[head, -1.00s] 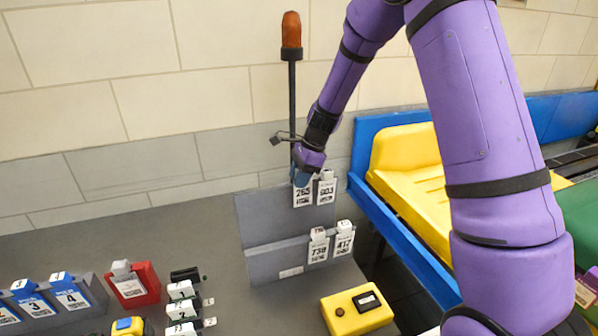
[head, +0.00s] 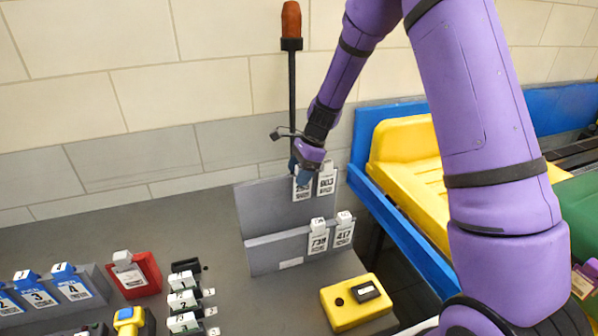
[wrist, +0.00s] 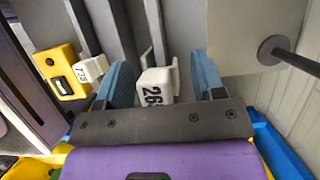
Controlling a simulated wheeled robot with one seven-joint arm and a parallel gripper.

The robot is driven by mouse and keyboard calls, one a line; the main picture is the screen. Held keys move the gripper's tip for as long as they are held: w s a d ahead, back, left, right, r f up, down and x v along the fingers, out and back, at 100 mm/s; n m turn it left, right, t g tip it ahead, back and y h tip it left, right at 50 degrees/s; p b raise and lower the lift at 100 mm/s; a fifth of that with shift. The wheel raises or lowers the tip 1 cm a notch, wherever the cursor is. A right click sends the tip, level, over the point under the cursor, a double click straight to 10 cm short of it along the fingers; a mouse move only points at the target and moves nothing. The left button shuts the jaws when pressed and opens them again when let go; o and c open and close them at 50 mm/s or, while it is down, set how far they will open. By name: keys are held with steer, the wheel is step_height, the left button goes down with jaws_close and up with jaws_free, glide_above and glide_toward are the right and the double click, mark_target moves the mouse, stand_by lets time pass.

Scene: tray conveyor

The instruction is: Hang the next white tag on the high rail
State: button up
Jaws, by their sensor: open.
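The high rail (head: 260,200) is the upper ledge of a grey two-step stand. It bears a white tag marked 26-something (head: 303,190), partly covered by my gripper, and a white tag 803 (head: 326,182) to its right. My gripper (head: 301,172) is open at the top of the left tag. In the wrist view the white head of that tag (wrist: 157,85) stands between the blue fingers, with a gap visible on each side. The low rail (head: 265,253) bears white tags 738 (head: 318,238) and 417 (head: 344,231).
A yellow box with a black button (head: 355,302) stands in front of the stand. A dark post with an orange top (head: 291,70) rises behind it. A red holder (head: 148,275), small white-topped pieces (head: 183,300) and blue tags (head: 70,285) are at left. A yellow-and-blue conveyor (head: 405,150) is at right.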

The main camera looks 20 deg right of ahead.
steer(key=s+d+r+n+t+h, duration=0.1)
steer(key=s+d+r+n, duration=0.15)
steer(key=r, duration=0.65)
steer(key=s+d+r+n, duration=0.15)
steer(key=s+r, duration=0.25)
steer(key=r, duration=0.5)
steer(key=s+d+r+n+t+h, duration=0.1)
steer(key=s+r+n, duration=0.2)
steer(key=s, duration=0.6)
steer(key=s+d+r+n+t+h, duration=0.1)
steer(key=s+r+n, duration=0.2)
steer(key=s+n, duration=0.3)
steer(key=s+d+r+n+t+h, duration=0.1)
steer(key=s+n, duration=0.4)
steer(key=s, duration=0.8)
steer(key=shift+s+r+t+h, duration=0.3)
steer(key=shift+r+t, duration=0.3)
steer(key=shift+r, duration=0.35)
